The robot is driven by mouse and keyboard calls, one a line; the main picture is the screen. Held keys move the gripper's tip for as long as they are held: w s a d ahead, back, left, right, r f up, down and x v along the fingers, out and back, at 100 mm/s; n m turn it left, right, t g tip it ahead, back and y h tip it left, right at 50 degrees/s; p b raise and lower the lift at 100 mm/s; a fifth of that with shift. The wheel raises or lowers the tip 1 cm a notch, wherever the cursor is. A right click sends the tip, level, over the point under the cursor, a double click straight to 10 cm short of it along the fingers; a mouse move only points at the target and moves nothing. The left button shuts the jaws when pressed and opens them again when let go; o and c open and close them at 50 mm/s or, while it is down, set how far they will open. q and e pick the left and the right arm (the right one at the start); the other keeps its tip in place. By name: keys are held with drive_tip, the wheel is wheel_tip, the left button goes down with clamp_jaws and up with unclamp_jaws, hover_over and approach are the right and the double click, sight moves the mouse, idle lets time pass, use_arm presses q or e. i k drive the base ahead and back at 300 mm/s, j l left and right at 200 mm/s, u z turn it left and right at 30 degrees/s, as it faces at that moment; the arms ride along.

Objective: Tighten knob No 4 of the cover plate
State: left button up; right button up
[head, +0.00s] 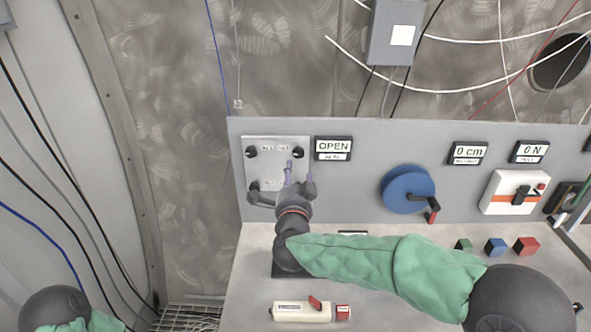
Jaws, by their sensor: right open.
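The pale cover plate (275,143) is on the upright grey panel, at its left end. Dark knobs show at its upper left (251,152), upper right (299,152) and lower left (254,186). My right gripper (291,178) is open in front of the plate's lower right part and hides that corner, so a knob there is not clearly seen. I cannot tell whether the fingers touch the plate. The small number labels are too blurred to read surely. My left arm shows only as a dark joint and green sleeve at the lower left; its gripper is out of view.
An OPEN display (333,147) sits right of the plate. A blue wheel (408,189) with a red-tipped handle and a white switch box (513,192) are farther right. A white box with a red switch (302,312) and small coloured blocks (496,246) are on the bench.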

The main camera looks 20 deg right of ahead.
sight(255, 186)
drive_tip(key=k+j, duration=0.2)
drive_tip(key=k, duration=0.3)
drive_tip(key=k+j, duration=0.2)
drive_tip(key=k, duration=0.25)
